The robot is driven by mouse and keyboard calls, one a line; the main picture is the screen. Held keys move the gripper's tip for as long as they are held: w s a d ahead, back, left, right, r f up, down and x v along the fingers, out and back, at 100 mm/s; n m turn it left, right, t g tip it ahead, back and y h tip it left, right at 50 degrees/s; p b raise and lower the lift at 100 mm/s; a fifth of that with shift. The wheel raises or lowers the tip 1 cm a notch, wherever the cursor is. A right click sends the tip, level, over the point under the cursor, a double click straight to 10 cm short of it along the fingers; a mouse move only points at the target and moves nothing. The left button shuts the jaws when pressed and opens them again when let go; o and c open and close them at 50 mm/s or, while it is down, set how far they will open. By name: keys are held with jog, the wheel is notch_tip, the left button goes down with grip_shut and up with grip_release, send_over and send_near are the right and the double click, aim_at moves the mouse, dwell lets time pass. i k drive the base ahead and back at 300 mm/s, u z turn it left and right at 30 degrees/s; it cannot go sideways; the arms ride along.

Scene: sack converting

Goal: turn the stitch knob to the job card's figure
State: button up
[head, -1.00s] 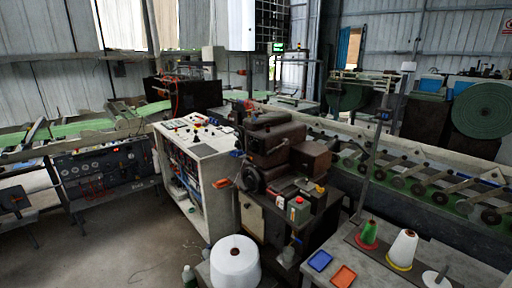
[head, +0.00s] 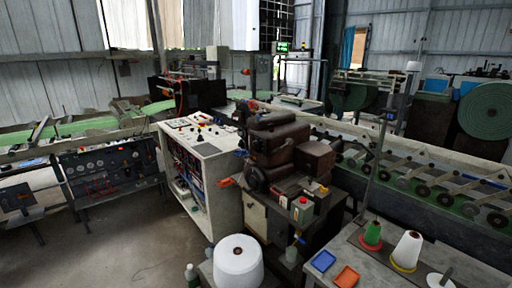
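A brown sewing-head machine (head: 275,145) stands on a dark bench in the middle of the head view. To its left is a white control cabinet (head: 200,135) with several knobs and buttons on its sloping top. I cannot tell which of these, if any, is the stitch knob. A small grey box with a red button (head: 302,203) sits at the front of the brown machine. I cannot make out a job card. My gripper is not in the head view.
A large white thread cone (head: 238,262) stands low in front. A table at right holds a blue tray (head: 323,261), an orange tray (head: 346,277) and more cones (head: 407,249). A gauge panel (head: 110,175) is at left. The floor (head: 130,240) at left is clear.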

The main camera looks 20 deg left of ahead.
aim_at(256, 145)
jog(key=k, duration=0.6)
jog(key=u, duration=0.7)
jog(key=i, duration=0.6)
jog(key=u, duration=1.25)
jog(key=i, duration=1.9)
jog(key=z, duration=0.35)
